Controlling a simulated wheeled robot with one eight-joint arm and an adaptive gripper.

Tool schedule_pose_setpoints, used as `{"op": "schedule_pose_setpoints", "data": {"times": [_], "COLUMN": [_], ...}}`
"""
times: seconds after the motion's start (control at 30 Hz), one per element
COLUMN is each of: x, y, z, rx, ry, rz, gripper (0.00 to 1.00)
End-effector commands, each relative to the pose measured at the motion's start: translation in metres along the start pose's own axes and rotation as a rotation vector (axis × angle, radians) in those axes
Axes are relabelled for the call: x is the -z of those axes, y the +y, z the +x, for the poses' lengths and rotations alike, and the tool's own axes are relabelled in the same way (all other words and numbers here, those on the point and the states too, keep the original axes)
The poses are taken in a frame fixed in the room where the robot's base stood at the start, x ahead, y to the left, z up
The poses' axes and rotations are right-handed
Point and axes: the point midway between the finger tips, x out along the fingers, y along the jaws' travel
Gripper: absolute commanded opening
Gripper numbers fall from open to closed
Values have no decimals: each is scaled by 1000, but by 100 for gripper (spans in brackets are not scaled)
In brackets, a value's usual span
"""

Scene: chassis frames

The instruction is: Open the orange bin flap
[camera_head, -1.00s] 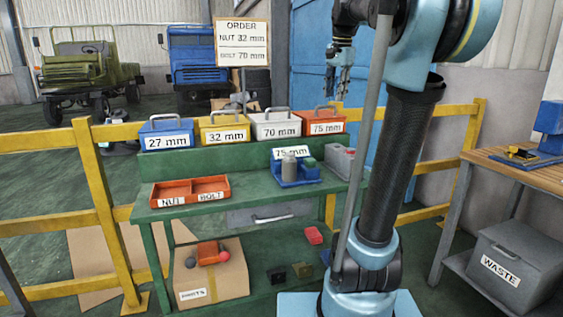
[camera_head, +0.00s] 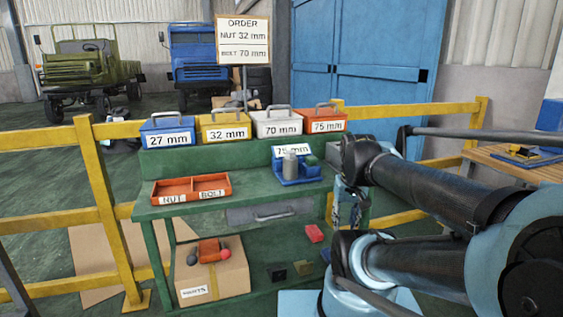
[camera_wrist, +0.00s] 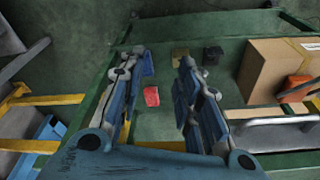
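The orange bin (camera_head: 325,116) labelled 75 mm stands at the right end of the back row of bins. Its lid with a grey handle is down. My gripper (camera_head: 350,215) is lower, beside the right end of the green workbench, and apart from the orange bin. In the wrist view my gripper (camera_wrist: 162,62) is open, its two blue fingers spread with nothing between the tips. It points down toward the lower shelf. The orange bin is not seen in the wrist view.
Blue, yellow and white bins (camera_head: 276,124) stand left of the orange one. An orange nut and bolt tray (camera_head: 190,188) and a blue holder (camera_head: 296,172) are on the workbench (camera_head: 250,188). A drawer handle (camera_wrist: 275,121), red block (camera_wrist: 151,96) and cardboard box (camera_wrist: 268,70) lie below. Yellow rails (camera_head: 478,135) flank it.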

Motion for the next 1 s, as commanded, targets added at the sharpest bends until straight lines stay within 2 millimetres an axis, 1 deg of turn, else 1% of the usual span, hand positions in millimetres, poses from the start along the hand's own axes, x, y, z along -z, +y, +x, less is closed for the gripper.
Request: {"op": "schedule_pose_setpoints", "data": {"times": [0.03, 0.1, 0.17, 0.27, 0.33, 0.37, 0.47, 0.5, 0.67, 0.7, 0.77, 0.9, 0.97, 1.0], "x": [-10, -18, -21, -14, 0, 8, 41, 56, 113, 127, 148, 197, 218, 232], "y": [0, 1, 1, 1, 0, 0, -1, -2, -4, -4, -5, -6, -6, -7], "z": [10, 19, 23, 15, -1, -10, -45, -60, -117, -130, -150, -194, -212, -224], "rx": [-1, -2, -2, -2, 0, 1, 5, 6, 13, 14, 16, 21, 23, 24], "ry": [0, 1, 1, 1, 0, 0, -1, -1, -4, -5, -6, -9, -11, -12], "rz": [-20, -41, -51, -38, -6, 13, 91, 125, 262, 296, 348, 467, 519, 553], "gripper": [31, 31, 31, 31, 31, 31, 31, 31, 31, 31, 31, 31, 31, 31]}}
